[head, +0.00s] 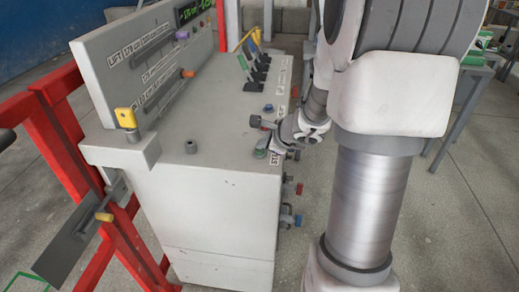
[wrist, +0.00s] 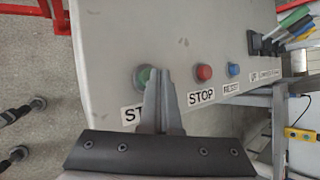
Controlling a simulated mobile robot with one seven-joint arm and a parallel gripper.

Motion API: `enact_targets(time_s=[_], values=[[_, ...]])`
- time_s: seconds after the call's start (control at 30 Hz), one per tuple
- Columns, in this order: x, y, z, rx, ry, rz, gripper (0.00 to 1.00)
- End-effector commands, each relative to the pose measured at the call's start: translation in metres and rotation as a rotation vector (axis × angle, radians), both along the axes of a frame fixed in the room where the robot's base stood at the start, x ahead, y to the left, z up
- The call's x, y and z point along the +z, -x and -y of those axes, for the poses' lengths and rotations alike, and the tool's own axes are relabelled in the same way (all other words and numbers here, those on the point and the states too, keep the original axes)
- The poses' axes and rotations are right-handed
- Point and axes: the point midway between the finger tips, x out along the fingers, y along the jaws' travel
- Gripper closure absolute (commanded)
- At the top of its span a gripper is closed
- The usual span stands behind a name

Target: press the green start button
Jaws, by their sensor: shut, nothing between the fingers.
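The green start button (wrist: 144,74) sits on the grey panel in the wrist view, partly hidden behind my fingers. Its label beside it is half covered, with only "ST" readable. My gripper (wrist: 160,72) is shut and empty, its fingertips over the right part of the button. I cannot tell whether the tips touch it. In the head view the green button (head: 260,153) shows at the console's near right corner, with my wrist just above and right of it.
A red STOP button (wrist: 204,72) and a blue RESET button (wrist: 234,69) stand to the right on the same panel. Several coloured levers (head: 254,65) are farther back. A yellow-handled part (head: 126,118) and red frame (head: 70,125) are at the left.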

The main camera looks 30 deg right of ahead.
Motion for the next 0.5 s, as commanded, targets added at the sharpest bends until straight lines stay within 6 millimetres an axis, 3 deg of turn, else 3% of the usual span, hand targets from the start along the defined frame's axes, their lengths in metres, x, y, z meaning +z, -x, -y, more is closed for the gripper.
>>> enact_targets(time_s=[0.5], values=[[0.0048,0.0006,0.0001,-0.001,0.001,-0.002,1.00]])
